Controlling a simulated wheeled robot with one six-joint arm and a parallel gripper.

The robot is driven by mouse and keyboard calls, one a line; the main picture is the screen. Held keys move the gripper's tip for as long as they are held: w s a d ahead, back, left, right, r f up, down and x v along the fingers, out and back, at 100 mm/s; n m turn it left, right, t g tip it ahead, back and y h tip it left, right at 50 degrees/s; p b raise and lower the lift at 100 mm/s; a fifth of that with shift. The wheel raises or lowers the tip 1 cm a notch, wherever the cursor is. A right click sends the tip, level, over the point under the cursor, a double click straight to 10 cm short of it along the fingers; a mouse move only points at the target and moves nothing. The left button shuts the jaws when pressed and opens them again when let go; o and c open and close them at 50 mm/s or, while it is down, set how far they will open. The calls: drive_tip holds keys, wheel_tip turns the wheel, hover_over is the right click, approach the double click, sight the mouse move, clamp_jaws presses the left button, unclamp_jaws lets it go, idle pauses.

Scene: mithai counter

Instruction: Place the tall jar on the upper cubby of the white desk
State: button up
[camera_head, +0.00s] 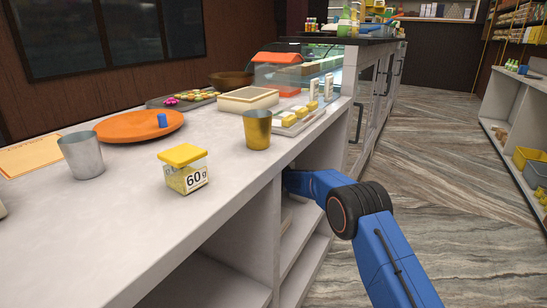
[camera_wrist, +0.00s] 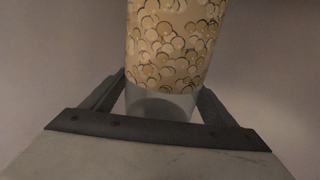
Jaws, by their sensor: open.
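A tall jar (camera_wrist: 175,45) with a clear lower end and many pale round pieces inside shows in the wrist view; its top is out of frame. My gripper (camera_wrist: 162,88) is open, with one finger on each side of the jar's lower part. I cannot tell whether the fingers touch it or what it rests on. In the head view my blue arm reaches into an opening under the top of the white desk (camera_head: 120,230), at its right end. My gripper and the jar are hidden there behind the desk.
On the desk top stand a steel cup (camera_head: 81,156), a yellow-lidded box marked 60g (camera_head: 185,170), a brass cup (camera_head: 257,130) and an orange plate (camera_head: 140,127). A glass display case (camera_head: 300,72) stands behind. The floor (camera_head: 450,150) to the right is clear.

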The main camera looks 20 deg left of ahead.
drive_tip(key=shift+r, duration=0.15)
drive_tip(key=v, duration=1.2)
drive_tip(key=s+d+r+m+g+h, duration=0.15)
drive_tip(key=d+r, duration=0.45)
drive_tip(key=d, duration=0.6)
drive_tip(key=s+d+r+h, duration=0.25)
drive_tip(key=d+r, duration=0.35)
drive_tip(key=d, duration=0.6)
drive_tip(key=s+d+r+m+g+h, duration=0.15)
drive_tip(key=d+r, duration=0.45)
drive_tip(key=d, duration=0.6)
drive_tip(key=s+d+r+m+g+h, duration=0.1)
drive_tip(key=s+d+r+m+h, duration=0.15)
drive_tip(key=s+d, duration=1.45)
drive_tip(key=s+d+f+g+h, duration=0.1)
drive_tip(key=s+d+f, duration=0.2)
drive_tip(key=s, duration=0.9)
drive_tip(key=s+d+f+m+g+h, duration=0.1)
drive_tip(key=s+d+f+g, duration=0.1)
drive_tip(key=s+d, duration=0.8)
drive_tip(key=s+d+f+m+g+h, duration=0.1)
drive_tip(key=s+d+f, duration=0.4)
drive_tip(key=s, duration=1)
drive_tip(key=shift+s+d+g+h, duration=0.3)
drive_tip(key=shift+s+d+g, duration=0.15)
drive_tip(key=shift+d, duration=0.6)
